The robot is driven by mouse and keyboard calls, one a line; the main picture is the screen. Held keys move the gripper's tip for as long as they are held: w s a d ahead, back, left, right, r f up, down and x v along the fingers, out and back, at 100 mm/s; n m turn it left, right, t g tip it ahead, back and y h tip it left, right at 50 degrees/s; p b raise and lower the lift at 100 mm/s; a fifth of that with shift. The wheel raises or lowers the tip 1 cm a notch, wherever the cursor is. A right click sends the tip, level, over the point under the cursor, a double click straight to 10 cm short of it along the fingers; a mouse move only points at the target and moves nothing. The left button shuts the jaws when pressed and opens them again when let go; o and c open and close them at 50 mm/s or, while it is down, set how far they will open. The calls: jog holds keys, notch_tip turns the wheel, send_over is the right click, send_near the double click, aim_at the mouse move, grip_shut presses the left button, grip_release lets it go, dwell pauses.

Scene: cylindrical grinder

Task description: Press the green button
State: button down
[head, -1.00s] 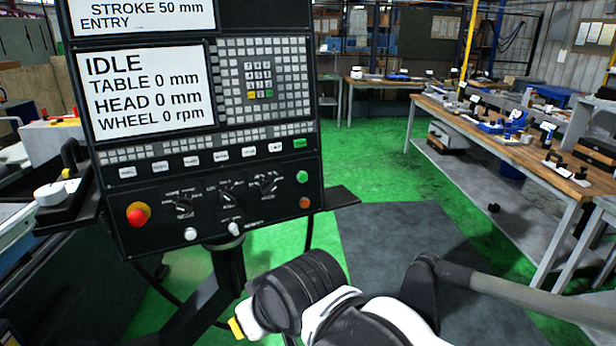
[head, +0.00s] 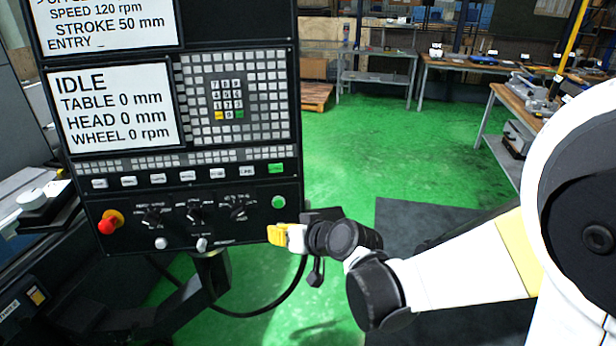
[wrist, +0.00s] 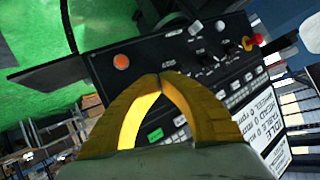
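The round green button (head: 278,202) is at the lower right of the black control panel (head: 90,240) in the head view. My gripper (head: 272,235) has yellow fingers and appears just below that button, over the panel's lower right corner. In the wrist view the fingertips (wrist: 163,76) meet, so the gripper is shut, with nothing seen between them. The round green button is not visible there and seems hidden behind the fingers. A green rectangular key (head: 276,168) sits above the round button and also shows in the wrist view (wrist: 155,135). I cannot tell whether the fingertips touch the panel.
An orange button (wrist: 121,62) shows near the fingertips in the wrist view; in the head view my gripper covers it. A red emergency knob (head: 108,222) is at the panel's lower left. Workbenches (head: 500,100) stand at the back right.

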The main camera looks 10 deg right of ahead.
jog(key=shift+w, duration=0.15)
jog(key=shift+a, duration=0.1)
jog(key=b, duration=0.1)
send_near(268, 209)
jog(key=shift+s+a+x, duration=0.15)
jog(key=shift+x, duration=1.05)
jog(key=shift+s+a+x, duration=0.1)
jog(key=shift+s+x, duration=0.05)
jog(key=shift+x, duration=1.05)
jog(key=shift+w+f, duration=0.1)
jog(key=shift+f, duration=0.1)
jog(key=shift+w+b, duration=0.3)
jog(key=shift+b, duration=0.05)
jog(key=shift+w+f, duration=0.15)
jog(key=shift+w, duration=0.25)
jog(key=shift+s, duration=0.1)
dwell(0.4)
jog(key=shift+s, duration=0.75)
